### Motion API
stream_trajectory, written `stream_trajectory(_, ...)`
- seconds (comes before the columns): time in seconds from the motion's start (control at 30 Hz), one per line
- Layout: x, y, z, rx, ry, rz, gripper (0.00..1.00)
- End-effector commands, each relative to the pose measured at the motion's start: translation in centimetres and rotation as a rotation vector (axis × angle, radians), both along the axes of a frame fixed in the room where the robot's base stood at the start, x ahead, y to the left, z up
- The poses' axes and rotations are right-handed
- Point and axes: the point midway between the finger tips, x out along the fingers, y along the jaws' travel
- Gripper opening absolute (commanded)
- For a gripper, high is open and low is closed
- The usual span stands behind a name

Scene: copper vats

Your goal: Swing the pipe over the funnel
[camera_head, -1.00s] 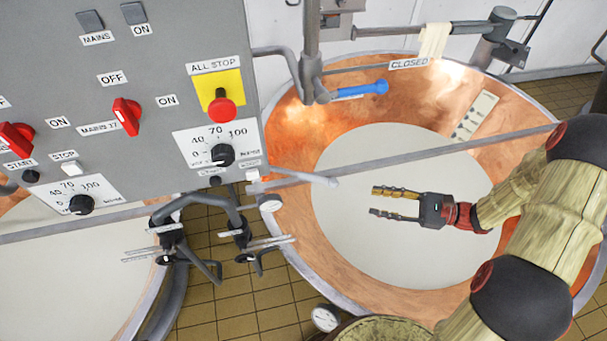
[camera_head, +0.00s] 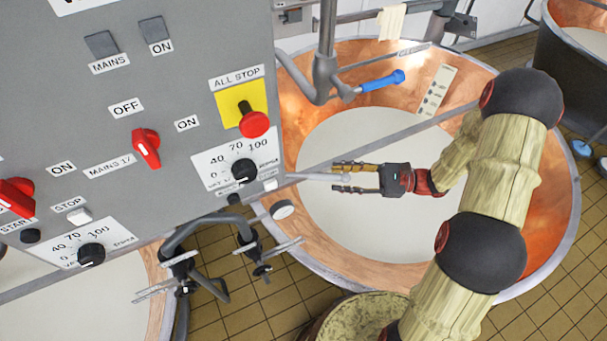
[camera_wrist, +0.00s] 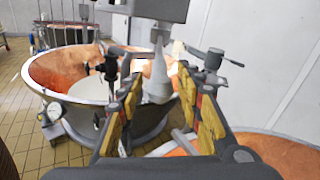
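My gripper (camera_head: 345,178) is above the right copper vat with its fingers apart. A pale grey tapered rod (camera_head: 305,176) sticks out from under the control panel, its tip between my fingers. In the wrist view this tapered piece (camera_wrist: 158,78) hangs between the open fingers (camera_wrist: 160,100), with a gap visible at its sides; I see no firm grip. A bent grey pipe (camera_head: 322,72) with a blue end (camera_head: 383,80) stands over the vat's back rim, apart from my gripper. I cannot tell which of these is the task's pipe. I can make out no funnel.
The grey control panel (camera_head: 100,130) with red knobs fills the upper left, close to my gripper. The right copper vat (camera_head: 535,200) holds pale liquid and a bar crosses it. Valves (camera_head: 245,240) stand between the vats. Tiled floor (camera_head: 245,325) shows below.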

Motion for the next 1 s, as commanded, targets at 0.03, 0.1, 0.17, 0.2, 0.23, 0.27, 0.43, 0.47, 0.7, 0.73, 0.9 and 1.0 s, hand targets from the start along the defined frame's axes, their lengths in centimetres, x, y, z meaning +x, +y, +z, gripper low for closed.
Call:
stream_trajectory(0.03, 0.0, 0.3, 0.0, 0.0, 0.001, 0.001, 0.36)
stream_trajectory(0.1, 0.1, 1.0, 0.1, 0.001, 0.002, 0.002, 0.36)
stream_trajectory(0.17, 0.2, 1.8, 0.1, 0.001, 0.003, 0.003, 0.36)
stream_trajectory(0.2, 0.2, 2.4, 0.1, 0.001, 0.003, 0.004, 0.36)
stream_trajectory(0.23, 0.3, 2.9, 0.1, 0.001, 0.003, 0.004, 0.36)
stream_trajectory(0.27, 0.4, 3.4, 0.1, 0.0, 0.002, 0.004, 0.36)
stream_trajectory(0.43, 0.7, 5.9, 0.1, 0.001, 0.002, 0.003, 0.36)
stream_trajectory(0.47, 0.7, 6.2, 0.1, 0.0, 0.002, 0.003, 0.36)
stream_trajectory(0.7, 0.9, 7.6, 0.0, 0.0, 0.0, 0.001, 0.36)
stream_trajectory(0.73, 0.9, 7.6, 0.0, 0.0, 0.0, 0.0, 0.36)
stream_trajectory(0.9, 1.0, 7.6, 0.0, 0.0, 0.0, 0.0, 0.36)
stream_trajectory(1.0, 1.0, 7.6, 0.0, 0.0, 0.0, 0.0, 0.32)
